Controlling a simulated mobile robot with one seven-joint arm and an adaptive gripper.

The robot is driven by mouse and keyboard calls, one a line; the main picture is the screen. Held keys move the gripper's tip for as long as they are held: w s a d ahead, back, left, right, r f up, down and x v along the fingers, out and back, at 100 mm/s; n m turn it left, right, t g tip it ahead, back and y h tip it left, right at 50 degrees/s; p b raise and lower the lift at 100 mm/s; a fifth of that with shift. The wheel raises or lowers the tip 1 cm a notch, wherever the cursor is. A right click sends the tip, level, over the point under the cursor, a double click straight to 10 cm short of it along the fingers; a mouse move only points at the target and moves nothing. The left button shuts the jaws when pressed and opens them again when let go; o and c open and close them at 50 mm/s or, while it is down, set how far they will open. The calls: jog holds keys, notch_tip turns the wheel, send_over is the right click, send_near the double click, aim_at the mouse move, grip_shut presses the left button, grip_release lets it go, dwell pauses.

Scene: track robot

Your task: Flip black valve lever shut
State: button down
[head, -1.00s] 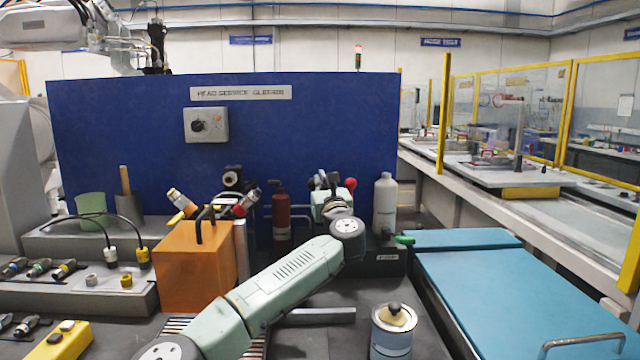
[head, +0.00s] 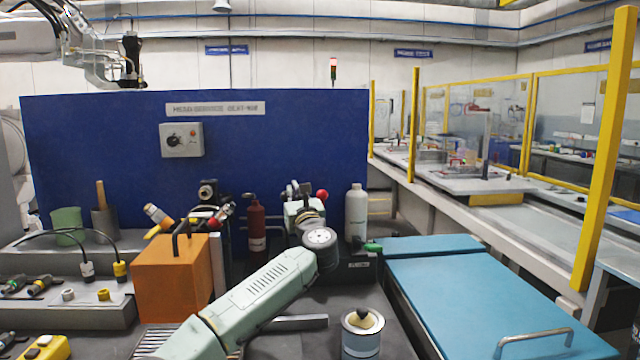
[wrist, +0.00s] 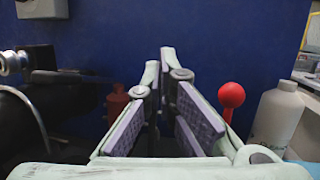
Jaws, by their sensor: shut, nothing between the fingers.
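My gripper (head: 290,188) is at the back of the bench in front of the blue panel, partly hidden by my wrist in the head view. In the wrist view its two fingers (wrist: 165,62) come together at their tips with nothing between them. A red ball knob (head: 322,196) is just right of the gripper; it also shows in the wrist view (wrist: 231,95). A dark pipe-like body (wrist: 45,115) is left of the fingers. A cluster of dark and silver fittings (head: 208,190) stands left of the gripper.
A red bottle (head: 256,222) stands left of my gripper and a white bottle (head: 356,212) right of it. An orange block (head: 172,280) is at front left and a can (head: 361,340) at front. The blue panel (head: 100,150) closes off the back. A teal surface (head: 460,290) lies right.

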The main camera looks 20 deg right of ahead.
jog(key=s+r+b, duration=0.2)
jog(key=s+r, duration=0.1)
jog(key=s, duration=0.6)
jog(key=s+r+b, duration=0.3)
jog(key=s, duration=0.7)
jog(key=shift+s+a+r+b, duration=0.15)
jog(key=shift+a+r+b, duration=0.2)
jog(key=shift+a, duration=0.1)
